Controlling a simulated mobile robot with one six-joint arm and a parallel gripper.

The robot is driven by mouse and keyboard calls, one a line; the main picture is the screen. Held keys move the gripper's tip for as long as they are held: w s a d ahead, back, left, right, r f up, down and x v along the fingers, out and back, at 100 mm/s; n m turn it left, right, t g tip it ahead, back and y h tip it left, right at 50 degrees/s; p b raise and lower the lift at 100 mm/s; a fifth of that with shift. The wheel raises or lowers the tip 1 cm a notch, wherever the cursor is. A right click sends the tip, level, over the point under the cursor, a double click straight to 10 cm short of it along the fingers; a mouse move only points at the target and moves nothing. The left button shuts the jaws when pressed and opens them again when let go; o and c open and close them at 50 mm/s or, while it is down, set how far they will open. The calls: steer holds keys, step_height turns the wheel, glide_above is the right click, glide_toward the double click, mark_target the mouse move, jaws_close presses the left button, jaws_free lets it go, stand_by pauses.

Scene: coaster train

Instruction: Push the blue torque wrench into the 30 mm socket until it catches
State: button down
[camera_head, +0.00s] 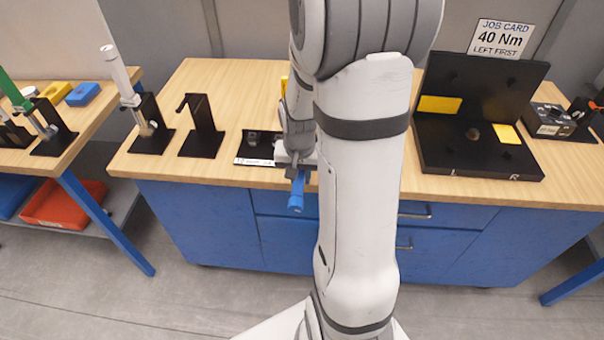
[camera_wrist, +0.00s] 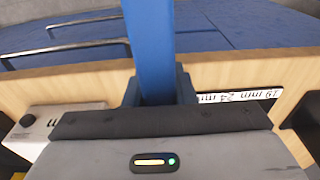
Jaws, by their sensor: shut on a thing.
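The blue torque wrench (camera_head: 296,194) is in my gripper (camera_head: 297,168), its blue handle sticking out past the bench's front edge. In the wrist view the blue handle (camera_wrist: 151,45) passes between the two dark fingers (camera_wrist: 158,92), which are shut on it. The wrench's head is hidden. A dark socket tray (camera_head: 257,141) with a white label strip lies beside and under my gripper. Its label (camera_wrist: 240,96) reads 19 mm and 24 mm, upside down, in the wrist view. The 30 mm socket is hidden by my arm, and I cannot tell whether the wrench touches it.
An empty-looking black stand (camera_head: 203,130) is left of the tray. A white-handled wrench (camera_head: 128,80) stands in a holder further left. A black fixture (camera_head: 475,130) with yellow patches is at the right, below a 40 Nm job card (camera_head: 500,38). A pale box (camera_wrist: 50,128) is close by.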

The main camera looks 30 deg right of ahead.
mark_target(298, 180)
steer(key=shift+w+f+b, duration=0.1)
steer(key=shift+f+b, duration=1.3)
stand_by(1.8)
steer(key=shift+r, duration=0.1)
stand_by(0.4)
steer(key=shift+s+a, duration=0.6)
steer(key=shift+s, duration=0.3)
steer(key=shift+s+a, duration=0.6)
steer(key=shift+s, duration=0.3)
steer(key=shift+s+b, duration=0.1)
steer(key=shift+b, duration=0.2)
steer(key=shift+r, duration=0.15)
steer(key=shift+r+p, duration=2.7)
steer(key=shift+r, duration=0.7)
